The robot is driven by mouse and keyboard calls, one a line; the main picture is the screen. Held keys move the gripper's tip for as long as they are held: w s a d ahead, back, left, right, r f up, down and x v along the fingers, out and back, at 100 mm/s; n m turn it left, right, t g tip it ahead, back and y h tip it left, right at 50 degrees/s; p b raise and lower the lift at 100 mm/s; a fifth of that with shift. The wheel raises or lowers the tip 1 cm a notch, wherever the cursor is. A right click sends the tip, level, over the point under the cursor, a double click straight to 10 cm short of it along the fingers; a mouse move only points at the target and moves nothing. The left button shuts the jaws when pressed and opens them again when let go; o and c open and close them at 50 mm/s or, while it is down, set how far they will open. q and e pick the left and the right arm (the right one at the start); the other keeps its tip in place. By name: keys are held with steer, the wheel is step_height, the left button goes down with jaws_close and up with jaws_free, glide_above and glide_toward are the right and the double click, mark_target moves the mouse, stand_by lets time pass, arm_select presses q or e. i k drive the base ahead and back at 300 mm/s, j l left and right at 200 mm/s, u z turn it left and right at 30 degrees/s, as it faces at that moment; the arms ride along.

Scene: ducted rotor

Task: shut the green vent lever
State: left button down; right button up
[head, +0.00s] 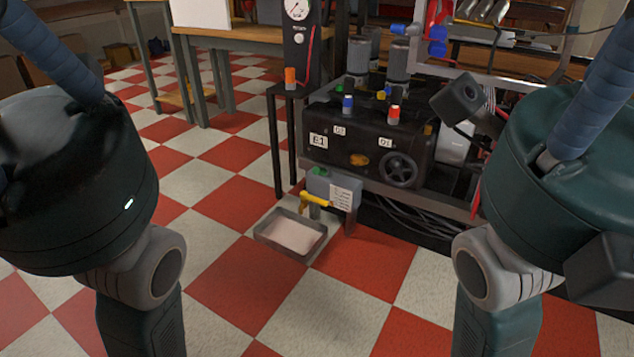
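Small green parts show in the head view, and I cannot tell which one is the green vent lever. One green piece (339,91) is on top of the black machine (350,155), beside a blue-capped fitting (347,104). Another green patch (320,172) is on the grey box under the machine, above a yellow handle (316,200). Whether any lever is open or shut is too small to see. My two arms come in at the left and right and run down out of the picture. Neither gripper shows.
A shallow metal tray (262,239) lies on the checkered floor below the grey box. A black handwheel (398,169) is on the machine front. A gauge post (297,40) and a wooden table (240,32) stand behind.

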mark_target(318, 170)
steer(key=i+j+z, duration=0.15)
steer(key=i, duration=0.35)
steer(key=i+j+z, duration=0.1)
steer(key=i, duration=0.35)
steer(key=i+j+z, duration=0.15)
steer(key=i+j, duration=0.15)
steer(key=i, duration=0.2)
